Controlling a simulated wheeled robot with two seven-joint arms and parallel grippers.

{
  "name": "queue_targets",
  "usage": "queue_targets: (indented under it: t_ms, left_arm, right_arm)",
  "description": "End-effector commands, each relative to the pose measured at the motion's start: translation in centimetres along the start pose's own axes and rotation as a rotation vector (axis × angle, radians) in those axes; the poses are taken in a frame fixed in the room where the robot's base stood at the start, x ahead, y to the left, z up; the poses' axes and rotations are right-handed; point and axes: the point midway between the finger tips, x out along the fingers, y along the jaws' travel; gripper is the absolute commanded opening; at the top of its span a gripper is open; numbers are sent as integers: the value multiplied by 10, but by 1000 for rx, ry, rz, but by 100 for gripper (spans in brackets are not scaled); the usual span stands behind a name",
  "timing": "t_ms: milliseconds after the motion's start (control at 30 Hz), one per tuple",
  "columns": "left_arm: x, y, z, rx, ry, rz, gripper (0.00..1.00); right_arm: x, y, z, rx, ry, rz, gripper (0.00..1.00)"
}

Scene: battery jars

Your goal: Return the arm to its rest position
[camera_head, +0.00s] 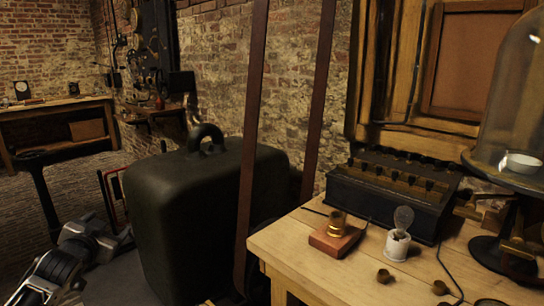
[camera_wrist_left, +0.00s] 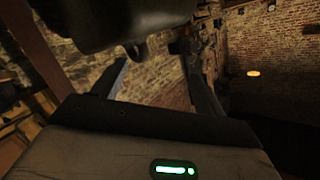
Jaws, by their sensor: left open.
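My left arm (camera_head: 62,268) comes in at the bottom left of the head view, low over the floor and to the left of a large black case. In the left wrist view my left gripper (camera_wrist_left: 157,68) has its two dark fingers spread wide apart. Nothing is held between them; a brick wall shows through the gap. My right gripper is in neither view.
The large black case (camera_head: 170,215) with a top handle stands close to the right of my left arm. A wooden table (camera_head: 300,250) at the right carries a dark box (camera_head: 385,200), a small white jar (camera_head: 397,245) and a glass dome (camera_head: 510,100). A workbench (camera_head: 65,145) stands far left.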

Motion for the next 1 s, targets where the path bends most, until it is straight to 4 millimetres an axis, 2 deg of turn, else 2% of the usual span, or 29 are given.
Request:
queue_targets:
  t_ms: [33,167,200,267,300,400,500,600,800,933,1000]
  left_arm:
    - [-10,30,14,-8,-11,47,72]
    - [-44,104,43,-41,-36,166,72]
    - [-59,129,52,-58,-45,206,72]
    - [-85,164,65,-88,-61,266,72]
    - [-105,187,73,-112,-73,304,72]
    - [-156,234,87,-181,-105,389,72]
    - [-202,267,94,-251,-136,450,72]
    - [-242,287,95,-317,-166,490,72]
    - [-304,308,92,-433,-221,534,72]
    - [-334,312,86,-496,-252,543,72]
    - [-329,312,86,-486,-244,542,72]
  right_arm:
    - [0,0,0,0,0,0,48]
    - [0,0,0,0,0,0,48]
    - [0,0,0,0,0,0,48]
    - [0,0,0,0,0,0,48]
    - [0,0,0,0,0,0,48]
    - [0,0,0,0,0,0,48]
    - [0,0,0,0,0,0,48]
    - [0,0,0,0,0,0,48]
    - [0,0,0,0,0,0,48]
    - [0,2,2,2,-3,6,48]
    - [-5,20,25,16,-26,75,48]
